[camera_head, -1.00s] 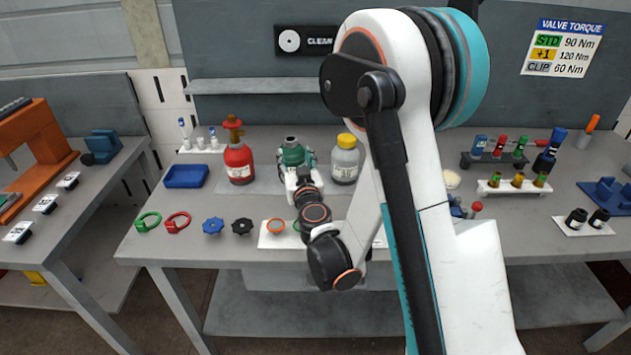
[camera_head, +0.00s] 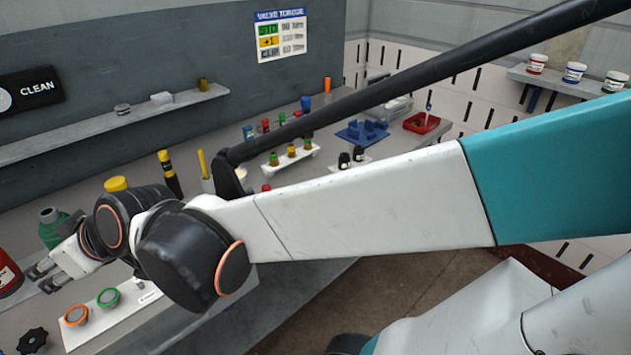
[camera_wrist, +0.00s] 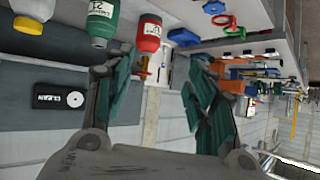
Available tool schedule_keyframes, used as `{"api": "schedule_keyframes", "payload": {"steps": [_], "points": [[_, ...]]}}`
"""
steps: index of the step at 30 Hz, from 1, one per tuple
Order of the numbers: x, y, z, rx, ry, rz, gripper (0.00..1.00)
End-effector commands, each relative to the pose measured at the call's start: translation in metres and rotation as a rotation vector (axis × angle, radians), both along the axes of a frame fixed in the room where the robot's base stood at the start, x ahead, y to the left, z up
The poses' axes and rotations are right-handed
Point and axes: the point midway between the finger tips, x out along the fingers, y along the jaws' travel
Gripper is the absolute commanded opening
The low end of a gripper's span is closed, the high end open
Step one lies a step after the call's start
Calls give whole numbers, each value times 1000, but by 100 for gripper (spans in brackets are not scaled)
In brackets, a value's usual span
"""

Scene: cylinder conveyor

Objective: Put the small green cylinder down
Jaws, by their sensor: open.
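My gripper (camera_head: 44,276) is at the left of the head view, low over the bench between the red bottle (camera_head: 8,272) and the white plate. In the wrist view, its two dark green finger pads (camera_wrist: 163,98) stand wide apart with nothing between them. I see no small green cylinder in the jaws. A green bottle (camera_head: 50,229) stands behind my gripper; it also shows in the wrist view (camera_wrist: 102,20), beside the red bottle (camera_wrist: 149,33). Small capped vials stand in racks farther back; I cannot tell which thing is the small green cylinder.
A white rack (camera_head: 299,160) with vials, a blue fixture (camera_head: 362,134) and a red tray (camera_head: 421,123) are farther right.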

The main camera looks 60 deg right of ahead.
Motion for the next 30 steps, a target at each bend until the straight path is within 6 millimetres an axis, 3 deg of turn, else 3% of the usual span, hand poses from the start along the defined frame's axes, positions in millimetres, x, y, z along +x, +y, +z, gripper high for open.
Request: {"api": "schedule_keyframes", "payload": {"steps": [1,6,12,17,30], "points": [[-21,-7,-6,-15,50,-20,51],[-83,-35,-26,-65,215,-113,51],[-131,-62,-41,-109,332,-219,51],[-143,-71,-44,-121,360,-253,51],[-143,-71,-44,-121,360,-253,51]]}}
